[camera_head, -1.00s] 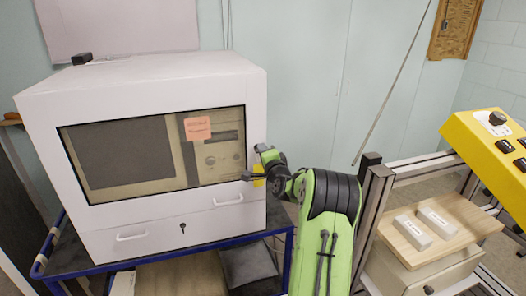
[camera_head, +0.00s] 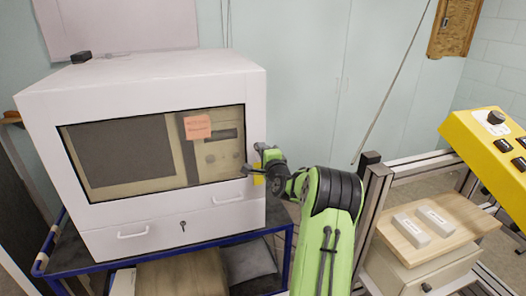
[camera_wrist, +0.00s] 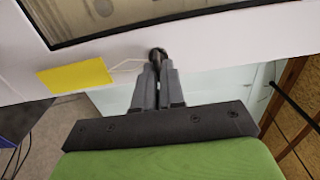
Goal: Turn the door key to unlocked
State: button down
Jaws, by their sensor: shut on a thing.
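A white cabinet (camera_head: 160,75) with a windowed front door stands on the left. The door key (camera_wrist: 157,53) shows in the wrist view as a small dark piece at the cabinet front, mostly hidden between my fingertips. My gripper (camera_wrist: 158,66) is shut on it. A yellow tag (camera_wrist: 75,77) hangs beside it on a thin string; the tag also shows in the head view (camera_head: 258,180). In the head view my gripper (camera_head: 252,169) is at the right edge of the cabinet front. The key itself is too small to make out there.
Below the window are two handles and a dark keyhole-like mark (camera_head: 183,226). The cabinet sits on a blue-framed cart (camera_head: 277,232). A metal frame (camera_head: 374,215), a yellow control box (camera_head: 490,150) and a wooden board with two pale blocks are at the right.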

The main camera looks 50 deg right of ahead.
jog(key=c, duration=1.3)
grip_release()
jog(key=shift+d, duration=0.1)
jog(key=b+v, duration=0.4)
jog(key=v, duration=1.1)
jog(key=shift+s+a, duration=0.2)
jog(key=shift+s, duration=0.15)
